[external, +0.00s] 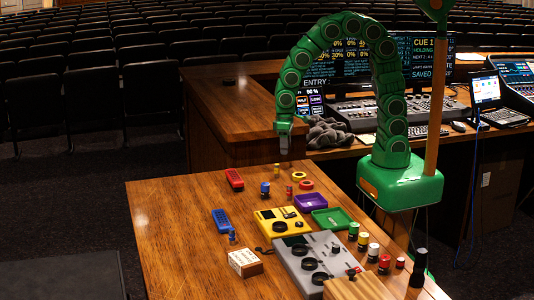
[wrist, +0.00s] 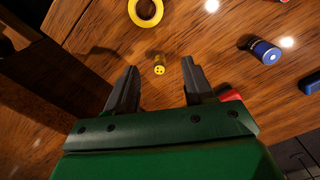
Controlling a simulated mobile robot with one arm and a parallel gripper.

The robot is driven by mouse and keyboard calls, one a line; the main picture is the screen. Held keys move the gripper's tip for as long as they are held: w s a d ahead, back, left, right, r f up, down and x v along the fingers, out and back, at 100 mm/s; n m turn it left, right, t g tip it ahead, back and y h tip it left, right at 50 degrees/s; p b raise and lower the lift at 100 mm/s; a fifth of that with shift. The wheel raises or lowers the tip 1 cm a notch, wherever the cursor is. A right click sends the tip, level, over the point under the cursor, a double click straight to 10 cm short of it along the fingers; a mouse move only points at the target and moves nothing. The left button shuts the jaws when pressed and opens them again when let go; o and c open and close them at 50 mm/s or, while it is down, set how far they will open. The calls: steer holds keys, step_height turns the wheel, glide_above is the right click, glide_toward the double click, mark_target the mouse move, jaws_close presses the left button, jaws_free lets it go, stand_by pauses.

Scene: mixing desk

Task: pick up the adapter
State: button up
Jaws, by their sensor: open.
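A small yellow cylinder with dark holes in its end, which looks like the adapter (wrist: 159,67), stands on the wooden desk. In the external view the yellow adapter (external: 277,170) is near the desk's far edge. My gripper (external: 284,153) hangs above the desk, pointing down, close to the adapter. In the wrist view my gripper (wrist: 160,70) is open, and the adapter shows between the two fingertips. The fingers look apart from it, and nothing is held.
A yellow ring (wrist: 145,11) and a blue cylinder (wrist: 265,51) lie near the adapter. A red block (external: 234,179), a purple tray (external: 310,202) and a yellow device (external: 283,222) are on the desk (external: 165,225). A raised wooden ledge (external: 225,105) stands behind. The desk's left side is clear.

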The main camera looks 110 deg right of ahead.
mark_target(277, 178)
steer(key=shift+m, duration=0.5)
steer(key=w+d+f, duration=0.2)
steer(key=w+f, duration=0.1)
steer(key=shift+f, duration=0.3)
steer(key=shift+s+d+f, duration=0.1)
steer(key=shift+f, duration=1.8)
steer(key=shift+s+d+f, duration=0.1)
steer(key=shift+f, duration=1.8)
jaws_close()
